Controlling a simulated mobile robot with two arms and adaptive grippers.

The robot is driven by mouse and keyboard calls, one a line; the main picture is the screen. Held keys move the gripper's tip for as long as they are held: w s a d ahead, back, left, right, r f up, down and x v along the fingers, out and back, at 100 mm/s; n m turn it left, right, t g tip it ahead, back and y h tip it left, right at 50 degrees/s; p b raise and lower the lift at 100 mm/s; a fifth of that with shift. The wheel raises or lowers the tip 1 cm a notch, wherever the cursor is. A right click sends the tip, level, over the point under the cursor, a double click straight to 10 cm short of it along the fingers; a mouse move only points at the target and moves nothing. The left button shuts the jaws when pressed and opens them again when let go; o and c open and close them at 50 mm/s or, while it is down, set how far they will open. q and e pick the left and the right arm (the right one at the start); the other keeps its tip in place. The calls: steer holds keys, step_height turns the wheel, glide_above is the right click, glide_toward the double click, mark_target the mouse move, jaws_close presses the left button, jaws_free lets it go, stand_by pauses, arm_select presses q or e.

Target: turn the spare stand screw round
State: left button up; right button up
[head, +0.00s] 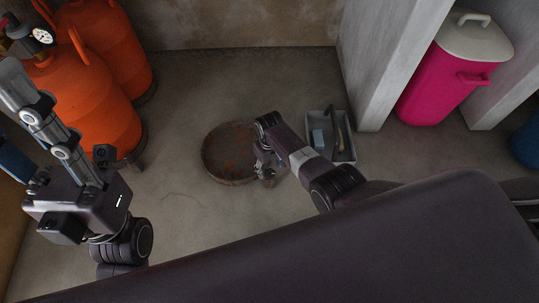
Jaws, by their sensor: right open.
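A round, rust-stained disc (222,158) lies on the floor at the middle of the head view. My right gripper (266,172) points down over the right edge of the disc and is open. A small greyish part shows at its fingertips; I cannot tell whether it is the stand screw or a part of the gripper. The screw itself is not clearly visible. My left gripper (62,140) is at the left, close to the camera and well apart from the disc; its jaw opening cannot be made out.
Orange gas cylinders (95,95) with a gauge (42,36) stand at the upper left. A grey tray (345,150) with a blue block (318,138) and a dark-handled tool (337,128) is right of my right gripper. A pink bin (440,85) stands between pale pillars (378,70). Floor left of the disc is clear.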

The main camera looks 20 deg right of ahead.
mark_target(269, 173)
step_height(269, 173, up, 9)
steer(key=shift+f, duration=0.15)
stand_by(0.4)
steer(key=shift+w, duration=0.1)
stand_by(0.4)
